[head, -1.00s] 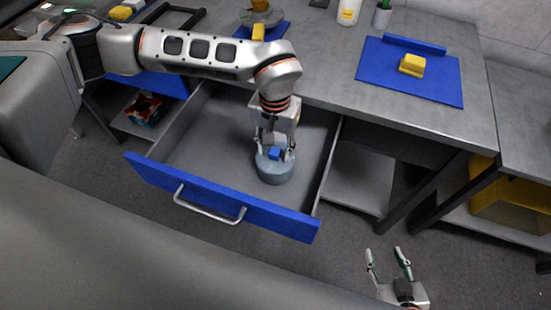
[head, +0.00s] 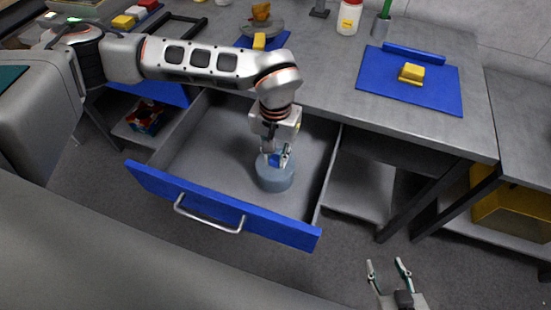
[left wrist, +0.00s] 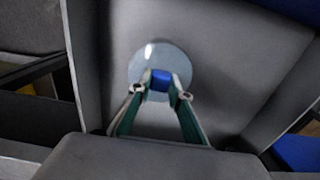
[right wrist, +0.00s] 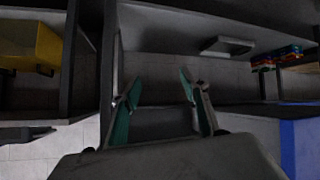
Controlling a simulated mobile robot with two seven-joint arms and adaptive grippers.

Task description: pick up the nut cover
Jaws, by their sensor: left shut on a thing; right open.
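The nut cover (head: 274,178) is a round grey-blue cylinder with a small blue knob on top. It sits in the open drawer (head: 218,150), towards the drawer's right front part. My left gripper (head: 277,160) reaches down from above and is shut on the blue knob. In the left wrist view the blue knob (left wrist: 160,80) lies between the two fingertips, with the round cover (left wrist: 150,57) behind it. I cannot tell whether the cover is clear of the drawer floor. My right gripper (head: 388,264) is open and empty, low at the bottom right.
The drawer's blue front (head: 220,205) with its metal handle stands pulled out below the grey worktop (head: 330,75). On the worktop lie a blue mat (head: 430,92) with a yellow block (head: 411,73), and a white bottle (head: 349,17). A yellow bin (head: 515,212) stands under the right bench.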

